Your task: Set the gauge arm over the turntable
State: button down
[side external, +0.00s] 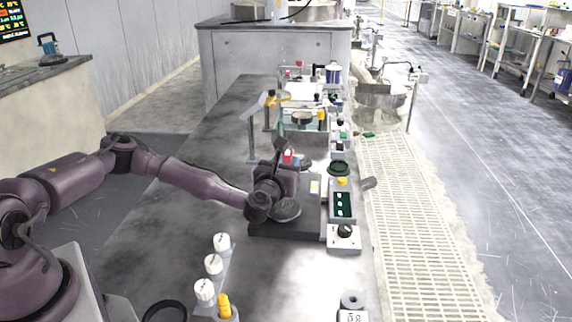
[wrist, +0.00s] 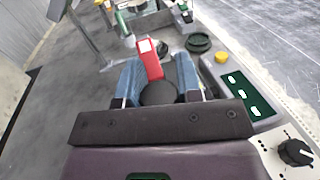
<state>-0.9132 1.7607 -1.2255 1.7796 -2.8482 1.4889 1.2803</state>
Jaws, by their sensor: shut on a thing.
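The machine has a dark base (side external: 270,230) with a round dark disc, which looks like the turntable (side external: 286,211), at its front. A red arm with a pale end, which looks like the gauge arm (wrist: 151,60), stands up between my fingers in the wrist view; a bit of red shows behind my gripper in the side view (side external: 289,156). My gripper (wrist: 158,80) has a blue-grey finger on each side of the red arm and of a dark round piece (wrist: 158,93). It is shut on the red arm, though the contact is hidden. In the side view my wrist covers much of the machine.
White dials (side external: 213,265) and a yellow-topped piece (side external: 224,305) stand at the front. Racks and bottles crowd the bench behind.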

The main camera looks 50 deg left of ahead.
jog(key=shift+w+d, duration=0.1)
jog(key=shift+w, duration=0.05)
jog(key=c, duration=0.8)
grip_release()
jog(key=v, duration=1.3)
